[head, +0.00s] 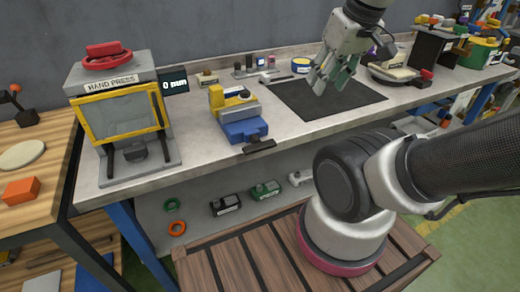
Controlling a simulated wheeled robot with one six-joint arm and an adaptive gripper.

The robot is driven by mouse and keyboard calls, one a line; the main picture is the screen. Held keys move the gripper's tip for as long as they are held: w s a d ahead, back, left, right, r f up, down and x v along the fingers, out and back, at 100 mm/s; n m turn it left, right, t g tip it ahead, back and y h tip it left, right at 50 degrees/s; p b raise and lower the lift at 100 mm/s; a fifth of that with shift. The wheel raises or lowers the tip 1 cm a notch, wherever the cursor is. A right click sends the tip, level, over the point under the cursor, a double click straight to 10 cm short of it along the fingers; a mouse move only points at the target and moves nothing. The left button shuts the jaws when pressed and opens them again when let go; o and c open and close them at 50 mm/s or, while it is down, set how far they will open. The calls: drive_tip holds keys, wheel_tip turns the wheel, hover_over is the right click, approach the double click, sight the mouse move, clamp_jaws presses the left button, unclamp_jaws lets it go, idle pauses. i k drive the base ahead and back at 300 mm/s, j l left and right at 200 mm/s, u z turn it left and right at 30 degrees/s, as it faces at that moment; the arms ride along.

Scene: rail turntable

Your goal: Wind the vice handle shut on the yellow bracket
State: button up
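The vice (243,130), with a blue base and a grey jaw, stands near the front edge of the grey workbench. The yellow bracket (230,97) sits upright at its jaws; whether the jaws touch it I cannot tell. The vice handle (259,147), a dark bar, sticks out at the front, over the bench edge. My gripper (329,87) hangs above the black mat, to the right of the vice and well apart from it. Its fingers look spread with nothing between them.
A hand press (125,120) with a yellow-framed guard stands left of the vice. The black mat (318,105) is bare. Tape, small tools and a scale-like device (392,74) line the back and right. The bench surface around the vice is mostly clear.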

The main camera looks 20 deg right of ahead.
sight(258, 146)
drive_tip(key=j+z, duration=0.1)
drive_tip(key=j, duration=0.4)
drive_tip(key=j+z, duration=0.1)
drive_tip(key=j, duration=0.4)
drive_tip(key=k+j+z, duration=0.1)
drive_tip(key=j, duration=0.4)
drive_tip(key=j+z, duration=0.15)
drive_tip(key=j, duration=0.35)
drive_tip(key=k+j+z, duration=0.1)
drive_tip(key=j, duration=0.35)
drive_tip(key=k+j+z, duration=0.1)
drive_tip(key=j, duration=0.4)
drive_tip(key=k+j+z, duration=0.1)
drive_tip(key=j, duration=0.35)
drive_tip(key=k, duration=0.1)
